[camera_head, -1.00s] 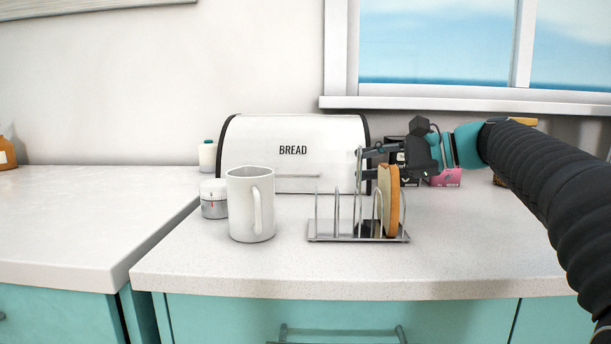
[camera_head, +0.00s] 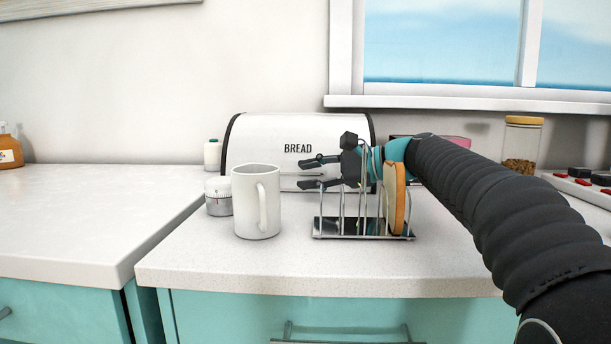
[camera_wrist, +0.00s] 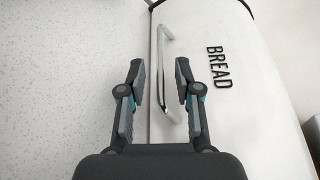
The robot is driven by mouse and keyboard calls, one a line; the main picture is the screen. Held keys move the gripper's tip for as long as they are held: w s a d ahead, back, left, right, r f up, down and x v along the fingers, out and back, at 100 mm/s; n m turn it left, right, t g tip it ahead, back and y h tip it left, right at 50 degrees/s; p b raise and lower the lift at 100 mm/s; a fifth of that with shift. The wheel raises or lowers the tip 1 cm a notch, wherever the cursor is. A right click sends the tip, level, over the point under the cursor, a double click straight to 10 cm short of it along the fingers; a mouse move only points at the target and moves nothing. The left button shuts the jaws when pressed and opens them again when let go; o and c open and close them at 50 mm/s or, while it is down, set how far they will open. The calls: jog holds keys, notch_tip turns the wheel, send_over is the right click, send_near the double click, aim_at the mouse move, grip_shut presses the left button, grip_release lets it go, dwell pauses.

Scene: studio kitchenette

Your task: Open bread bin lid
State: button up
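The white bread bin (camera_head: 262,150) with black end trim and the word BREAD stands against the wall at the back of the counter, its lid closed. It also fills the right side of the wrist view (camera_wrist: 255,60). Its metal bar handle (camera_wrist: 162,70) runs along the lower front of the lid. My gripper (camera_head: 308,172) is in front of the bin, pointing left. In the wrist view my gripper (camera_wrist: 158,72) is open, with one finger on each side of the handle's line. Whether a finger touches the handle cannot be told.
A toast rack (camera_head: 340,228) with a bread slice (camera_head: 394,195) stands in front of my gripper. A white mug (camera_head: 250,205) and a small jar (camera_head: 217,197) are to its left. A glass jar (camera_head: 521,145) stands at the back right. The left counter is mostly clear.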

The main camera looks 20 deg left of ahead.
jog(key=shift+a+f, duration=0.1)
jog(key=shift+a, duration=0.45)
grip_shut()
